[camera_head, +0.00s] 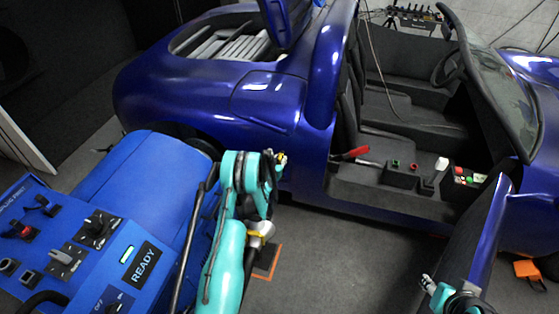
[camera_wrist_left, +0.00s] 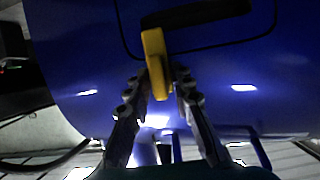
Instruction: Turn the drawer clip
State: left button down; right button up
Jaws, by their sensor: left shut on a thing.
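In the left wrist view a yellow clip (camera_wrist_left: 156,62) stands upright in front of a glossy blue panel (camera_wrist_left: 85,60), its top beside a black recess (camera_wrist_left: 205,13) outlined by a thin dark seam. My left gripper (camera_wrist_left: 161,92) has its two fingers closed on the clip's lower part, one on each side. In the head view my left gripper (camera_head: 275,165) is beside the blue car's lower rear side, with a small bit of yellow at its tip. My right gripper (camera_head: 428,286) shows only partly at the bottom right; its fingers are unclear.
A blue control console (camera_head: 75,250) with switches and a READY label fills the lower left. The open blue car (camera_head: 220,100) stands behind, its door (camera_head: 465,240) swung out at the right. Tools lie on the sill. Grey floor (camera_head: 340,255) is clear between the arms.

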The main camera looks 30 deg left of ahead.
aim_at(279, 157)
dwell(0.4)
pick_arm(q)
jog(key=c, duration=1.6)
grip_release()
jog(key=shift+f, duration=0.1)
jog(key=shift+o, duration=0.2)
notch_tip(279, 157, up, 10)
jog(key=shift+r, duration=0.1)
